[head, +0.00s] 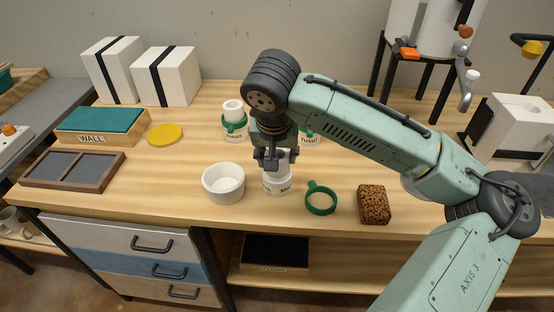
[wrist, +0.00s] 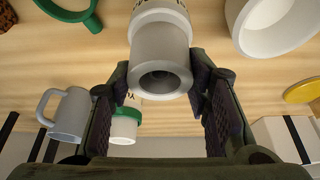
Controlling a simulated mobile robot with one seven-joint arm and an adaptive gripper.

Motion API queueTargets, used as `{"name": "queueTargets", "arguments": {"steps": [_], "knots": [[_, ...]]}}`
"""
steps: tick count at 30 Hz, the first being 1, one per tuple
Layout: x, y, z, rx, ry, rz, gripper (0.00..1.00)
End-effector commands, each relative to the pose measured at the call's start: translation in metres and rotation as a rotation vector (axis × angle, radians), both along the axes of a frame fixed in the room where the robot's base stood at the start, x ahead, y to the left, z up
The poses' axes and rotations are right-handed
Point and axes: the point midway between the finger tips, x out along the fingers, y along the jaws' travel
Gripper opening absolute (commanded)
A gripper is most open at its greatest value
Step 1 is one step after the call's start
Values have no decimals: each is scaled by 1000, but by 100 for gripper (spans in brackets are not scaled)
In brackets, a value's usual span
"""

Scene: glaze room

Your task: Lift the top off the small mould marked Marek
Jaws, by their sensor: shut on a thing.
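The small white mould (head: 277,187) stands on the bench below my gripper (head: 272,163); only "MA" of its lettering shows. My gripper is shut on its narrower top (head: 284,158). In the wrist view the fingers of my gripper (wrist: 160,78) are on either side of the top (wrist: 160,52), whose round opening faces the camera. I cannot tell whether there is a gap between top and base. A green band with a handle (head: 321,199) lies loose on the bench to the right; it also shows in the wrist view (wrist: 80,17).
A white bowl (head: 223,183) stands close left of the mould, and a brown speckled block (head: 374,204) lies right. Behind stand two green-banded moulds, one marked Jonas (head: 235,122), the other (head: 309,136) partly hidden by my arm. A grey mug (wrist: 68,115) shows in the wrist view.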

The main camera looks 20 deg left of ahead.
Motion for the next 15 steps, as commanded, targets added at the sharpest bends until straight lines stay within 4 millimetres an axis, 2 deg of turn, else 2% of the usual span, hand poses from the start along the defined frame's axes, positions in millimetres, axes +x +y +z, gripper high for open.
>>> {"name": "queueTargets", "arguments": {"steps": [8, 11, 15], "knots": [[0, 0, 3, -1, -1, 0, 15], [1, 0, 13, 1, -3, -1, 15], [1, 1, 40, 2, -3, -1, 15]]}}
